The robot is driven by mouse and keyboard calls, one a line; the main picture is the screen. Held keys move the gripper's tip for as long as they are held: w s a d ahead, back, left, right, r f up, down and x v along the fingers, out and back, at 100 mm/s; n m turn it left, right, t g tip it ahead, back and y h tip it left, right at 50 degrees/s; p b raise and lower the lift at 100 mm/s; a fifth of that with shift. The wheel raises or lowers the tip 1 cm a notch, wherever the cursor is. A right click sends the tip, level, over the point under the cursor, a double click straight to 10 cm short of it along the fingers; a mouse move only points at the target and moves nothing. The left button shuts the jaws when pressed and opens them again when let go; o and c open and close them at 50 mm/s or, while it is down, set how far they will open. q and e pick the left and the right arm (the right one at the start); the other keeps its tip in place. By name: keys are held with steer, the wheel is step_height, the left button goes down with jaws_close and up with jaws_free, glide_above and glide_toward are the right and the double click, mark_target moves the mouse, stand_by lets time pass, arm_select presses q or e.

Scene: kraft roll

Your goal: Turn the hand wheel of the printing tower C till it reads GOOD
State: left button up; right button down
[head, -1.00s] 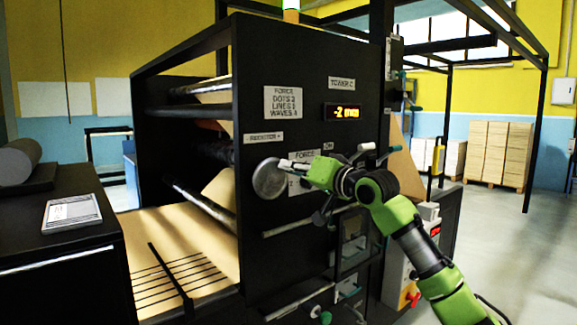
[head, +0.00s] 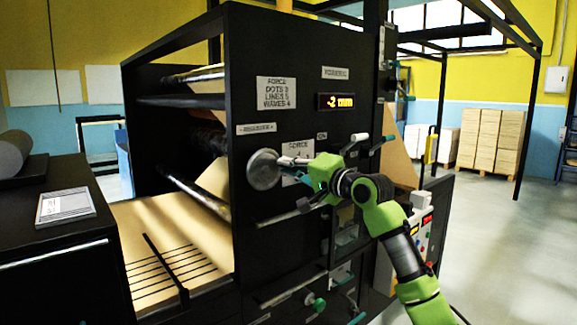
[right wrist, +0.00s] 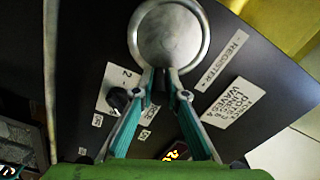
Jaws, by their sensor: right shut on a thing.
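The hand wheel (head: 263,170) is a round silver disc on the black side of the printing tower (head: 290,45), under the register label. It also shows at the top of the right wrist view (right wrist: 170,35). My right gripper (head: 288,161) is shut at the wheel's edge. In the right wrist view its teal-padded fingers (right wrist: 160,78) meet at the wheel's near rim; exactly what part they grip is hidden. The lit display (head: 337,101) shows amber text that looks like -2 mm. The label above it (head: 336,73) is blurred. My left gripper is out of view.
A force label (head: 277,93) is left of the display. Levers with teal ends (head: 385,139) stick out right of the wheel, close to my right arm. Brown paper (head: 170,235) runs out at the tower's left. The floor at the right is open before stacked boxes (head: 495,140).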

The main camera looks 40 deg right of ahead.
steer(key=shift+f, duration=0.1)
stand_by(0.3)
steer(key=c, duration=2)
jaws_free()
steer(key=shift+s, duration=0.1)
steer(key=s, duration=0.7)
steer(key=s+d, duration=0.1)
steer(key=s, duration=0.3)
steer(key=shift+s, duration=0.35)
